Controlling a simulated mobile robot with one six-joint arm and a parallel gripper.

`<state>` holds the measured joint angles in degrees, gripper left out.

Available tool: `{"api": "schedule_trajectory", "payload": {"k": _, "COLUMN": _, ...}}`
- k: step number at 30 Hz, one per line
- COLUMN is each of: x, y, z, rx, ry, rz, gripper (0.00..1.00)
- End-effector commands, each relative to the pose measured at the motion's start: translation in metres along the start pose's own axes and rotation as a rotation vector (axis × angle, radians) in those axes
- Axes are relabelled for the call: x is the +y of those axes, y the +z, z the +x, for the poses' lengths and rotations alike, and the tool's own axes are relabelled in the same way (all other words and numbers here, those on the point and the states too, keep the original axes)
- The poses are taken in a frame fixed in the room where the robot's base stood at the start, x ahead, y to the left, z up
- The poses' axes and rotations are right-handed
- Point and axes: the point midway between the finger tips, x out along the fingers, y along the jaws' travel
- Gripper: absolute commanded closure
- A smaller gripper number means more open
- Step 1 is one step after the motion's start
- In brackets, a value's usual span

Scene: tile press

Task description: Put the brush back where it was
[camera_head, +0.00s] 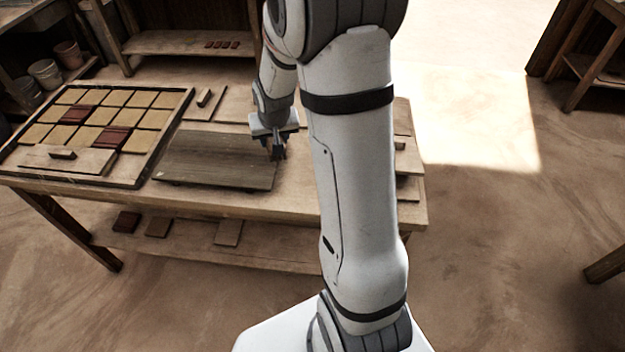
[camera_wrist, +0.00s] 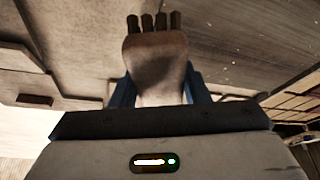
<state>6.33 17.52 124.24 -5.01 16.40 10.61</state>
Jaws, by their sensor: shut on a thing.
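The brush (camera_wrist: 157,62) has a brown wooden body and a row of dark bristle tufts. In the wrist view it sits between the blue fingers of my gripper (camera_wrist: 158,90), which is shut on it. The bristles point away from the gripper. In the head view my gripper (camera_head: 278,152) is low over the workbench (camera_head: 300,208), at the right end of a dark plank board (camera_head: 215,162). The brush is too small to make out there. I cannot tell whether the bristles touch anything. The board also shows in the wrist view (camera_wrist: 245,40).
A tray (camera_head: 157,135) of tan and dark red tiles lies on the bench's left, with a handled wooden plate (camera_head: 90,160) on it. Another handled plate (camera_head: 204,104) lies behind the board. My arm hides part of the bench's right side. Several tiles (camera_head: 228,233) sit on the lower shelf.

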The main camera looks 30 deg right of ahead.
Motion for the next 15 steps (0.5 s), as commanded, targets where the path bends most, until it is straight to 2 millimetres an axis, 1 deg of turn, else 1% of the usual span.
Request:
{"api": "schedule_trajectory", "payload": {"k": 1, "x": 0.018, "y": 0.006, "z": 0.007, "rx": 0.008, "ry": 0.023, "rz": 0.056, "gripper": 0.77}}
{"api": "schedule_trajectory", "payload": {"k": 3, "x": 0.04, "y": 0.01, "z": 0.001, "rx": 0.009, "ry": 0.056, "rz": 0.131, "gripper": 0.77}}
{"api": "schedule_trajectory", "payload": {"k": 7, "x": 0.072, "y": 0.019, "z": -0.01, "rx": 0.013, "ry": 0.112, "rz": 0.249, "gripper": 0.77}}
{"api": "schedule_trajectory", "payload": {"k": 9, "x": 0.084, "y": 0.022, "z": -0.016, "rx": 0.016, "ry": 0.134, "rz": 0.292, "gripper": 0.77}}
{"api": "schedule_trajectory", "payload": {"k": 12, "x": 0.094, "y": 0.027, "z": -0.019, "rx": 0.016, "ry": 0.154, "rz": 0.33, "gripper": 0.77}}
{"api": "schedule_trajectory", "payload": {"k": 14, "x": 0.096, "y": 0.031, "z": -0.014, "rx": 0.014, "ry": 0.16, "rz": 0.34, "gripper": 0.77}}
{"api": "schedule_trajectory", "payload": {"k": 15, "x": 0.097, "y": 0.034, "z": -0.008, "rx": 0.012, "ry": 0.162, "rz": 0.342, "gripper": 0.77}}
